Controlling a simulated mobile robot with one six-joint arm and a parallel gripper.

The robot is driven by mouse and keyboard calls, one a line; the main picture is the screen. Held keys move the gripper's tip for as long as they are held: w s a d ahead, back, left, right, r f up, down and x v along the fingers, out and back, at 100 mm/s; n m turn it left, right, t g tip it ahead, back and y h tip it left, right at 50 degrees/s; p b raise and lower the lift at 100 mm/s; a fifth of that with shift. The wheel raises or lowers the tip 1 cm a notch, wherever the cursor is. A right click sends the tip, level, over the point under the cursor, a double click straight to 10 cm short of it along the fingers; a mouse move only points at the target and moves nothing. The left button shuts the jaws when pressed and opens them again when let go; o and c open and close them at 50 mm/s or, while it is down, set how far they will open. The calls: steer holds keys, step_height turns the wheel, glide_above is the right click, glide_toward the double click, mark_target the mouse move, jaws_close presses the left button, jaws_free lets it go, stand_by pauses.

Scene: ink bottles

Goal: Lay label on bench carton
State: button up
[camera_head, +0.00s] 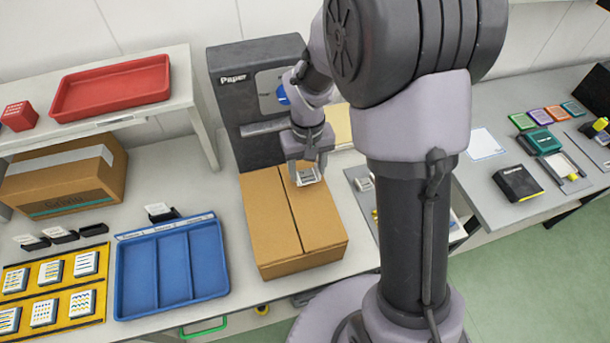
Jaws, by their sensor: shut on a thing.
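The bench carton (271,232) is a closed brown cardboard box on the bench, with a seam across its top. My gripper (307,172) is over the far part of the carton's top. It is shut on a small white label (308,178) with dark print. The label is at or just above the carton's top, near the far right side; I cannot tell whether it touches. The gripper's fingers hide part of the label.
A blue divided tray (172,268) stands left of the carton. A dark machine marked "Paper" (240,78) stands behind it. A taped carton (62,182) and a shelf with a red tray (112,86) are at left.

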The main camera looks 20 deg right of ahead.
mark_target(305, 175)
steer(key=f, duration=0.1)
steer(key=f+b, duration=0.1)
steer(key=f, duration=0.2)
steer(key=shift+w+a, duration=0.2)
steer(key=shift+w, duration=0.1)
steer(key=shift+r, duration=0.2)
steer(key=shift+f, duration=0.15)
steer(key=o, duration=1.3)
step_height(305, 175, up, 12)
steer(key=p, duration=0.3)
steer(key=s+a+r+m+t+y, duration=0.1)
steer(key=s+a+r+m+t, duration=0.1)
steer(key=s+r, duration=0.5)
steer(key=s+a+r+m+t+y, duration=0.1)
steer(key=s+a+r+m+t, duration=0.1)
steer(key=s+r, duration=0.5)
steer(key=s+t, duration=0.1)
steer(key=s, duration=0.4)
steer(key=shift+t, duration=0.4)
